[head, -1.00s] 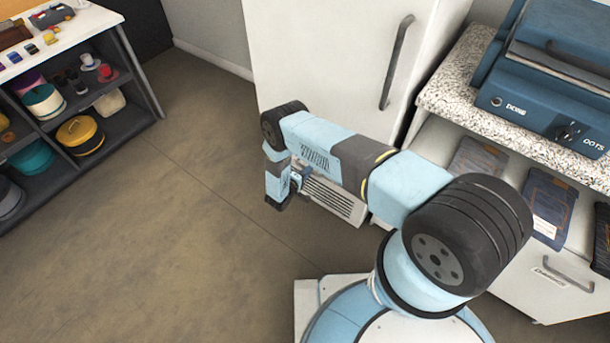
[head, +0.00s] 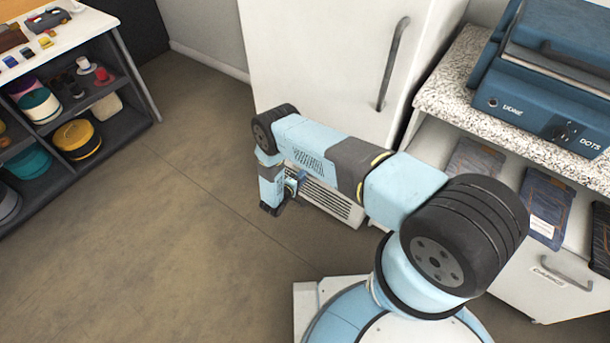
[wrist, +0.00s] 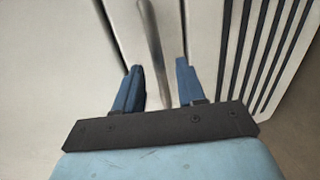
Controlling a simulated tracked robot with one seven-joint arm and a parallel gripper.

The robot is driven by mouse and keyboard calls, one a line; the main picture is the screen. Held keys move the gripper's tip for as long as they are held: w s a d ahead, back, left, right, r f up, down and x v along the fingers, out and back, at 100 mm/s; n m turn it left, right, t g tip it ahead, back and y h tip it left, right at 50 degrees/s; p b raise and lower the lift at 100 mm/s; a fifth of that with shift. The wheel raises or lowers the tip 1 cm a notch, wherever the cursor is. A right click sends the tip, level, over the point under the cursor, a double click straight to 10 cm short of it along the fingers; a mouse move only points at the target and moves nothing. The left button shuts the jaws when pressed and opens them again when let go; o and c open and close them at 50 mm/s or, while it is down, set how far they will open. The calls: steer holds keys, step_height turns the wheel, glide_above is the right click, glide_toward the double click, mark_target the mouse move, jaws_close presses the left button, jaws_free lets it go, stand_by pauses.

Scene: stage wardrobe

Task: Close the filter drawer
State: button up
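A white drawer front with a grey bar handle (wrist: 152,45) shows in the wrist view, with dark gaps along its sides; I take it as the filter drawer. A slatted vent panel (wrist: 265,55) is just right of it. My gripper (wrist: 160,78) is open, with one blue finger on each side of the handle's line; I cannot tell whether either touches it. In the head view my gripper (head: 297,183) is low by the slatted panel (head: 328,200) of the white cabinet (head: 320,60). My arm hides the drawer there, so how far out it stands is unclear.
A shelf unit (head: 150,112) with tins and cups stands at the left. The floor (head: 190,230) at left is clear.

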steer(key=v, duration=1.1)
steer(key=shift+s, duration=0.2)
steer(key=shift+a+f, duration=0.1)
steer(key=shift+a, duration=0.05)
